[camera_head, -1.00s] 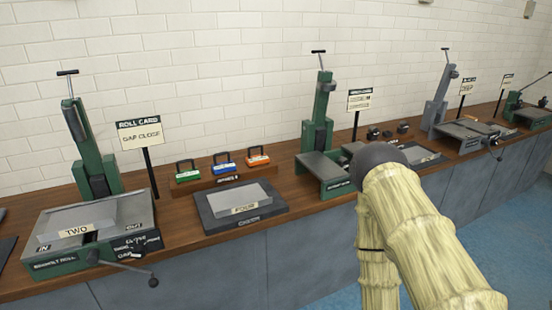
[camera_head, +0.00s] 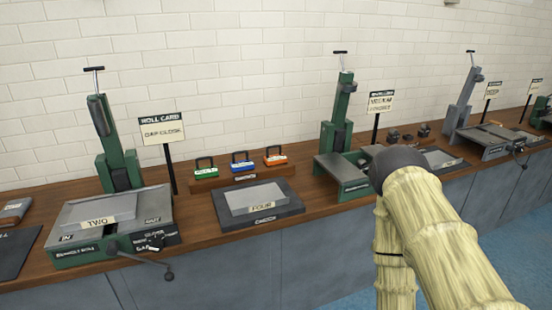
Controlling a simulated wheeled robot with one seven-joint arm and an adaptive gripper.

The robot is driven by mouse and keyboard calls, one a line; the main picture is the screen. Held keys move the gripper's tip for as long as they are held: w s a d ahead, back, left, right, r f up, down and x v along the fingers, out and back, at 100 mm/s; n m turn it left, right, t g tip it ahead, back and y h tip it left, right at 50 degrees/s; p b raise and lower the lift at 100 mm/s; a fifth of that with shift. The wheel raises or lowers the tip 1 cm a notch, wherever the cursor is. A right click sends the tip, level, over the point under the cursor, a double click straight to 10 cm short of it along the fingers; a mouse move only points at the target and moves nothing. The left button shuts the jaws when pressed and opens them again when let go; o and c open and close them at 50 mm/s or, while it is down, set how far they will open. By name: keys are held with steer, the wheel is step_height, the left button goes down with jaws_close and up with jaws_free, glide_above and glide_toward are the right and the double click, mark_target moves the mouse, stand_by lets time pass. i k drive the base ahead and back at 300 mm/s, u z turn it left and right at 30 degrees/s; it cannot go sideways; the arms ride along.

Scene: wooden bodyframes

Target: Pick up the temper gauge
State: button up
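I cannot tell for sure which thing is the temper gauge, as the small labels are not readable. Three small labelled blocks with dark handles stand in a row on a wooden rack (camera_head: 238,184) on the bench: a green block (camera_head: 205,172), a blue block (camera_head: 241,166) and an orange block (camera_head: 275,160). My pale, wood-textured arm rises at the lower right, with a dark rounded end to the right of the rack. My gripper is not visible.
A wooden bench (camera_head: 215,230) runs along the brick wall. A green press marked TWO (camera_head: 75,213) stands left, another green press (camera_head: 338,130) right of the rack. A grey plate marked FOUR (camera_head: 255,197) lies before the rack. A dark mat (camera_head: 15,250) lies far left.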

mark_target(269, 160)
steer(key=z, duration=2)
steer(key=i, duration=2.05)
steer(key=u, duration=2.85)
